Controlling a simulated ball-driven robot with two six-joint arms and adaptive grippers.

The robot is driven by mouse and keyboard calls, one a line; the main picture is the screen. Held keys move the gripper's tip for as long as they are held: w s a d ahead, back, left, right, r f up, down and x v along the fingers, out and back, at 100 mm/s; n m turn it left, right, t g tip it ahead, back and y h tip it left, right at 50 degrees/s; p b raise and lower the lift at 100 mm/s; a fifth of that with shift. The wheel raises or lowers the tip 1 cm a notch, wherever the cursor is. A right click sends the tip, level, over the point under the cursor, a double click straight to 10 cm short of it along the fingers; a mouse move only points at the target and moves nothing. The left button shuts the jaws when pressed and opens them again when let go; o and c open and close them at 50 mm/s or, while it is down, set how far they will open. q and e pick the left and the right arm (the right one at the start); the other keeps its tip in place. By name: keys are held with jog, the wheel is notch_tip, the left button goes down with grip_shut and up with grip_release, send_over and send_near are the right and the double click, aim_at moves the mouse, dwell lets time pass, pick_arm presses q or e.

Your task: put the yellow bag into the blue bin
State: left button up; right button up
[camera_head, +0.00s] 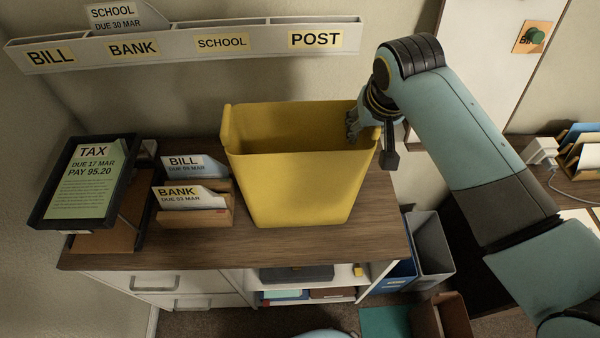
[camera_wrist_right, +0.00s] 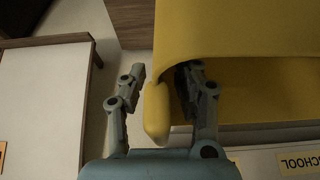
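The yellow bag (camera_head: 300,185) is a large open-topped container standing upright on the wooden cabinet top. My right gripper (camera_head: 371,137) is at its right rim, with one finger inside the bag and the other outside. In the right wrist view the gripper (camera_wrist_right: 160,78) is open around the yellow wall (camera_wrist_right: 240,30); a gap shows between the left finger and the wall. The blue bin (camera_head: 399,278) stands low by the cabinet's right side, partly hidden by the cabinet and a grey bin. My left gripper is not in view.
A grey bin (camera_head: 432,248) stands right beside the blue bin. A tablet stand (camera_head: 88,180) and a letter holder (camera_head: 195,217) are left of the bag. A labelled wall rack (camera_head: 190,45) hangs behind. An open brown box (camera_head: 442,318) sits low at the front right.

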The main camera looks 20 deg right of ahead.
grip_shut()
dwell(0.3)
